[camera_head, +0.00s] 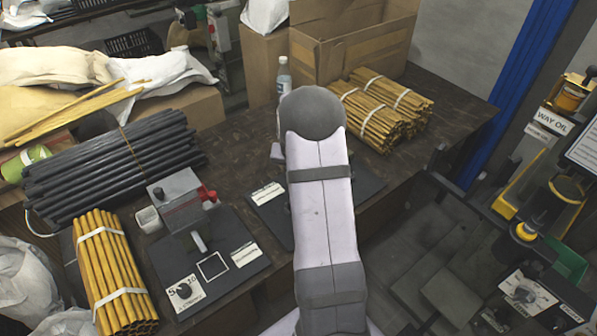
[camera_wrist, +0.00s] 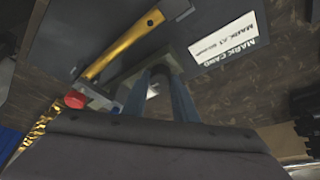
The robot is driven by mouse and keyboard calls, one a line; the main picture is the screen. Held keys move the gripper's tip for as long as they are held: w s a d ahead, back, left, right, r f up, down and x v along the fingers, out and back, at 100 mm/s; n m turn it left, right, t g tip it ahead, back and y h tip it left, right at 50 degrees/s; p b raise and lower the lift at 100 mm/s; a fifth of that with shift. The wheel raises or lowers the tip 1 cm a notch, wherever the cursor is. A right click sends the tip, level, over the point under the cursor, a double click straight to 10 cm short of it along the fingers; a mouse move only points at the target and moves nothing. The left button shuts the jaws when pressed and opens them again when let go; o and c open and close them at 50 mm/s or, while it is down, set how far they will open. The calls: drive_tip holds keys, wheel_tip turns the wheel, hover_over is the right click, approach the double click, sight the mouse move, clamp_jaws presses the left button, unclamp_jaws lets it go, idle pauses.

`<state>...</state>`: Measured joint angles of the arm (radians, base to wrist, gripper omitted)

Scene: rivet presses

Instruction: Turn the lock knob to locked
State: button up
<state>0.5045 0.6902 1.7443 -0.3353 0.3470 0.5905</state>
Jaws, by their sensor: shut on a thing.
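My gripper (camera_wrist: 160,72) points at the dark base plate (camera_wrist: 90,38) of a rivet press in the wrist view. Its two fingers close on a small grey part, which I take to be the lock knob; the fingers hide most of it, and its markings and angle cannot be read. In the head view my arm covers the gripper and most of this press; part of its dark plate (camera_head: 371,183) shows to the right of the arm. A pale label (camera_wrist: 222,38) with dark lettering lies beside the fingers.
A yellow bar (camera_wrist: 125,42) and a red knob (camera_wrist: 75,99) are close to my fingers. Bundles of dark rods (camera_head: 110,160) and yellow rods (camera_head: 112,270) crowd the bench's left.

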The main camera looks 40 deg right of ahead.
drive_tip(key=o, duration=1)
drive_tip(key=shift+o, duration=0.2)
drive_tip(key=shift+r, duration=0.1)
drive_tip(key=v, duration=0.7)
drive_tip(key=shift+b, duration=0.4)
drive_tip(key=shift+r, duration=0.1)
